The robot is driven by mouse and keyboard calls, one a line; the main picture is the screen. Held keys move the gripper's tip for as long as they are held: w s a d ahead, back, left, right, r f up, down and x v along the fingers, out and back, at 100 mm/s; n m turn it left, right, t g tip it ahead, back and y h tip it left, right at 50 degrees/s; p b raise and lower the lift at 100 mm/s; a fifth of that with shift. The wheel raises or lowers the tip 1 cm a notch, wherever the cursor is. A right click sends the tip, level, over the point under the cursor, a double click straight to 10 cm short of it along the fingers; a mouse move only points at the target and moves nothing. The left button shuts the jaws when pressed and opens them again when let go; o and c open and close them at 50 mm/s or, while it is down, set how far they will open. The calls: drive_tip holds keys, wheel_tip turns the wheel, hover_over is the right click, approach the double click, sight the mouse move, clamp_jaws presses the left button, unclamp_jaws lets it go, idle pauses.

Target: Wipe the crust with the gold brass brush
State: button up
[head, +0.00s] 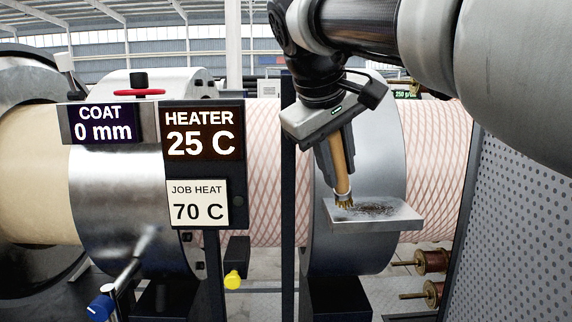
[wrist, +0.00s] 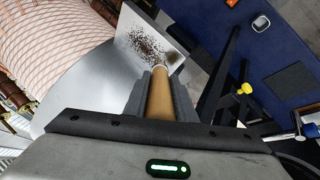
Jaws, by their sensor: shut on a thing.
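My gripper (head: 331,158) is shut on the wooden handle of the gold brass brush (head: 340,160). The brush points down, slightly tilted, with its gold bristles at or just above the left part of a grey metal plate. Whether the bristles touch the plate is hard to tell. The dark speckled crust (head: 372,209) lies on the plate, mostly right of the bristles. In the wrist view the brush handle (wrist: 160,95) runs between the fingers towards the plate, and the crust (wrist: 146,45) shows beyond its tip. The bristles are mostly hidden there.
The plate (head: 345,226) juts from a large metal ring (head: 392,150) around a pink-striped roll (head: 435,135). A heater sign (head: 202,131) reads 25 C, a job heat sign (head: 198,203) 70 C, a coat sign (head: 103,124) 0 mm. A perforated panel (head: 520,210) stands right.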

drive_tip(key=shift+f+b, duration=0.35)
drive_tip(key=shift+f, duration=0.1)
drive_tip(key=shift+d, duration=0.1)
drive_tip(key=shift+d+p, duration=0.6)
drive_tip(key=shift+d, duration=5)
drive_tip(key=shift+a+p, duration=0.7)
drive_tip(key=shift+a, duration=5)
drive_tip(key=shift+w+r+p, duration=0.1)
drive_tip(key=shift+w+p, duration=0.4)
drive_tip(key=shift+w, duration=0.35)
drive_tip(key=shift+s+d+f, duration=0.1)
drive_tip(key=shift+d, duration=2.75)
drive_tip(key=shift+d+f, duration=0.1)
drive_tip(key=shift+d, duration=2.7)
drive_tip(key=shift+r+p, duration=0.15)
drive_tip(key=shift+p, duration=0.25)
